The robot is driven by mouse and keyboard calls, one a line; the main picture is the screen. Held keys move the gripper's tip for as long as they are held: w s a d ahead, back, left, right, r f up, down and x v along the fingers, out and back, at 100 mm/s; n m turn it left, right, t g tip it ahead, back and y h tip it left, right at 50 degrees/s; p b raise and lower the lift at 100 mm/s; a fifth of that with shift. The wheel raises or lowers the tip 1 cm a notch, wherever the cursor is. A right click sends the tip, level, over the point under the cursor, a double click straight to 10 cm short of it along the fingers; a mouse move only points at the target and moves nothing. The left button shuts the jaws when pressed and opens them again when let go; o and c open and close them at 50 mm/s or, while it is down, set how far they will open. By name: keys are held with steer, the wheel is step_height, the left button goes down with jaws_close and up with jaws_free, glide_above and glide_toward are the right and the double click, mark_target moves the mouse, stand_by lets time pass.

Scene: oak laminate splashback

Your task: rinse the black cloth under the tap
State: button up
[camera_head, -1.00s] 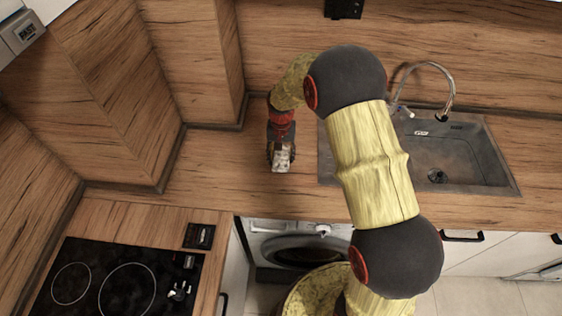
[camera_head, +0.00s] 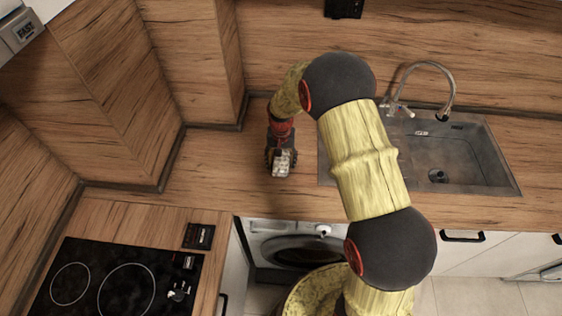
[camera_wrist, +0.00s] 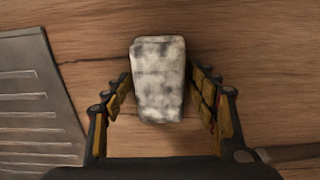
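My gripper (camera_wrist: 160,85) points down over the worktop left of the sink, and also shows in the head view (camera_head: 281,164). Its fingers are apart, one on each side of a mottled grey-white block (camera_wrist: 158,80), with narrow gaps visible; the block also shows pale in the head view (camera_head: 284,162). I see no black cloth in either view. The tap (camera_head: 452,85) has a curved metal spout arching over the back of the grey sink (camera_head: 455,150). The basin looks empty, and I cannot see running water.
The oak worktop (camera_head: 222,165) is clear left of my gripper. A grey ridged surface (camera_wrist: 35,100), likely the sink's drainer, lies at the left in the wrist view. A black hob (camera_head: 100,285) is at the front left. A washing machine (camera_head: 290,245) stands under the worktop.

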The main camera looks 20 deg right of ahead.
steer(key=shift+o, duration=0.3)
step_height(320, 180, up, 12)
steer(key=p, duration=0.1)
step_height(320, 180, up, 10)
steer(key=n+t, duration=0.1)
glide_above(281, 161)
steer(key=s, duration=0.4)
steer(key=s+r+n+t, duration=0.1)
steer(key=s+r+t, duration=0.1)
steer(key=s+r, duration=0.65)
steer(key=s+r+n+t, duration=0.1)
steer(key=s+r, duration=0.2)
steer(key=s, duration=0.6)
steer(key=s+a+r+n+t, duration=0.1)
steer(key=s+r, duration=0.2)
steer(key=s, duration=0.5)
steer(key=shift+s+a+n+t, duration=0.15)
steer(key=shift+s+n+t, duration=0.15)
steer(key=shift+s, duration=0.1)
